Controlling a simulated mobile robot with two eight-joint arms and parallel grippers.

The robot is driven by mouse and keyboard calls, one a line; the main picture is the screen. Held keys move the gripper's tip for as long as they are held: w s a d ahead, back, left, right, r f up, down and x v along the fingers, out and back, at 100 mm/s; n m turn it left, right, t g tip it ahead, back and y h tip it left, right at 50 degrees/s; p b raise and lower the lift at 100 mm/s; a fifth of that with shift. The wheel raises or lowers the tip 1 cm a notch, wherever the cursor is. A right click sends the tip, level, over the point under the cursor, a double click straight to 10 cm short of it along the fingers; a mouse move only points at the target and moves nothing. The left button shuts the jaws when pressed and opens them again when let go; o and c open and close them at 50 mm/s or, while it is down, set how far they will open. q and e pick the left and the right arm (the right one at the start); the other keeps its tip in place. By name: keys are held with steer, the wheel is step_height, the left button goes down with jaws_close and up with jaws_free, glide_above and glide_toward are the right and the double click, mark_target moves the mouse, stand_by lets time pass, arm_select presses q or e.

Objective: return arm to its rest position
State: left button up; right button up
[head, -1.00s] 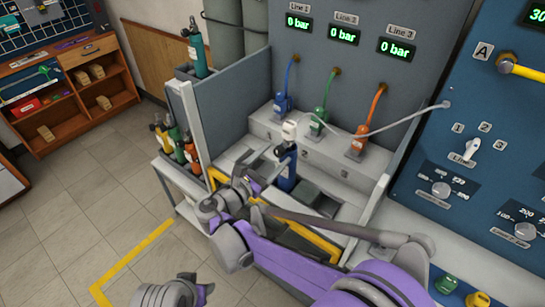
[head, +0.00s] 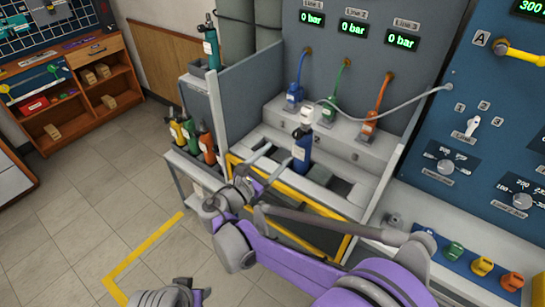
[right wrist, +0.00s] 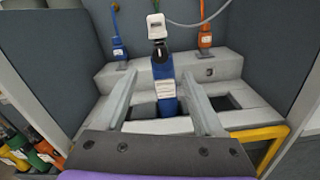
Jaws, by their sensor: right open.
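My right arm, purple and grey, reaches across the lower middle of the head view. Its right gripper (head: 266,163) is open and empty at the front of the test bay, with its fingers pointing at a blue cylinder (head: 301,148). The right wrist view shows the two fingers (right wrist: 166,98) apart, with the blue cylinder (right wrist: 166,92) upright beyond and between them, apparently not touched. The cylinder has a white top with a grey hose running to the blue panel. My left gripper (head: 192,293) shows only partly at the bottom edge; its jaws are unclear.
A yellow-edged frame (head: 290,195) borders the bay's front, and a grey side wall (head: 215,115) stands at its left. Several small cylinders (head: 190,135) stand in a side rack. Blue, green and orange connectors (head: 369,128) sit on the back ledge. Floor at left is clear.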

steer(key=shift+w+d, duration=0.1)
stand_by(0.4)
steer(key=s+d+f+m+g+y+p, duration=0.1)
steer(key=s+d+m+g+y+p, duration=0.1)
steer(key=s+d+m+g, duration=0.5)
steer(key=s+d+f+m+y+p, duration=0.15)
steer(key=s+d+m, duration=0.3)
steer(key=d, duration=0.55)
steer(key=s+f+m+g+y+p, duration=0.2)
steer(key=s+m+y+p, duration=0.2)
steer(key=s+m, duration=1)
steer(key=s+y, duration=0.3)
steer(key=shift+a, duration=0.15)
steer(key=shift+s+m, duration=0.1)
steer(key=shift+m, duration=0.15)
